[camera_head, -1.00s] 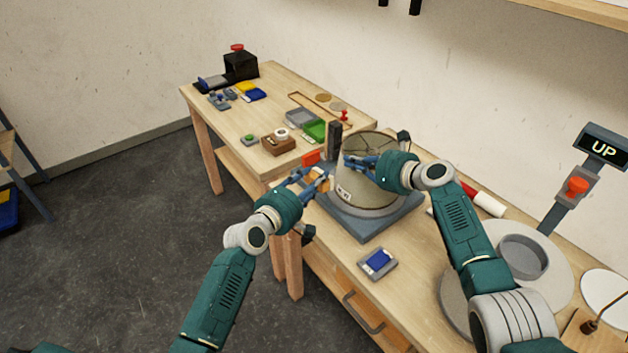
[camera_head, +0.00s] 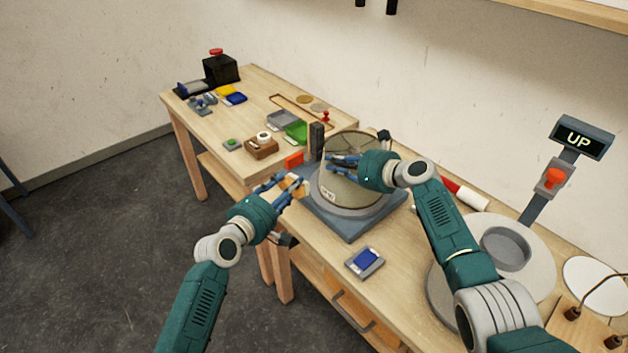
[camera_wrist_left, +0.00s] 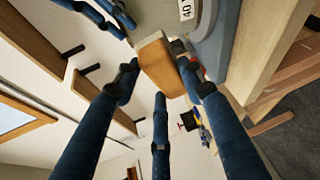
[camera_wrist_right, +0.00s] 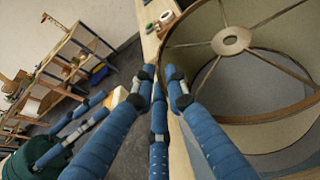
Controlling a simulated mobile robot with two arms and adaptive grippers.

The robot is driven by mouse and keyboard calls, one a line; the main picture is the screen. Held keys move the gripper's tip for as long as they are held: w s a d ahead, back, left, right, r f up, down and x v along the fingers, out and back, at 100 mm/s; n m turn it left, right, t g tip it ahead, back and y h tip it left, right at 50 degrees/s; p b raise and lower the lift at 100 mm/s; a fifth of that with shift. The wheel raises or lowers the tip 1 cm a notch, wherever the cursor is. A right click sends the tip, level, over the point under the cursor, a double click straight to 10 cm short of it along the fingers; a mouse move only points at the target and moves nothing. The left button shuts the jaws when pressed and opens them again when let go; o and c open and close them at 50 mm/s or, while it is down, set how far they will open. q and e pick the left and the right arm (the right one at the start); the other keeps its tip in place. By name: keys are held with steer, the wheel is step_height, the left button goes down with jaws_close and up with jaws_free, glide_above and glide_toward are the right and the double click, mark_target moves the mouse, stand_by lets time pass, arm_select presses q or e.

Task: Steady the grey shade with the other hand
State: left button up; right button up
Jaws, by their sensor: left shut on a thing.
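The grey shade (camera_head: 326,196) is a wide drum with a spoked top ring, standing on a blue-grey base plate (camera_head: 350,229) on the bench. In the right wrist view the shade (camera_wrist_right: 215,82) fills the right side. My right gripper (camera_head: 334,162) is at the shade's upper rim, its fingertips (camera_wrist_right: 162,82) close together beside the rim. Whether they pinch the wall is unclear. My left gripper (camera_head: 296,184) is shut on a small tan wooden block (camera_wrist_left: 160,66), left of the shade. The shade's label shows near the block in the left wrist view.
A blue-screened device (camera_head: 366,261) lies in front. A round grey turntable (camera_head: 535,265) is at right. The left table (camera_head: 205,120) holds trays and small parts.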

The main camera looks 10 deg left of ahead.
steer(key=shift+o, duration=0.6)
steer(key=shift+w, duration=0.1)
steer(key=shift+d, duration=0.1)
steer(key=shift+d+r, duration=0.15)
steer(key=shift+d, duration=0.05)
steer(key=v, duration=1.1)
steer(key=shift+s, duration=0.4)
steer(key=shift+f, duration=0.2)
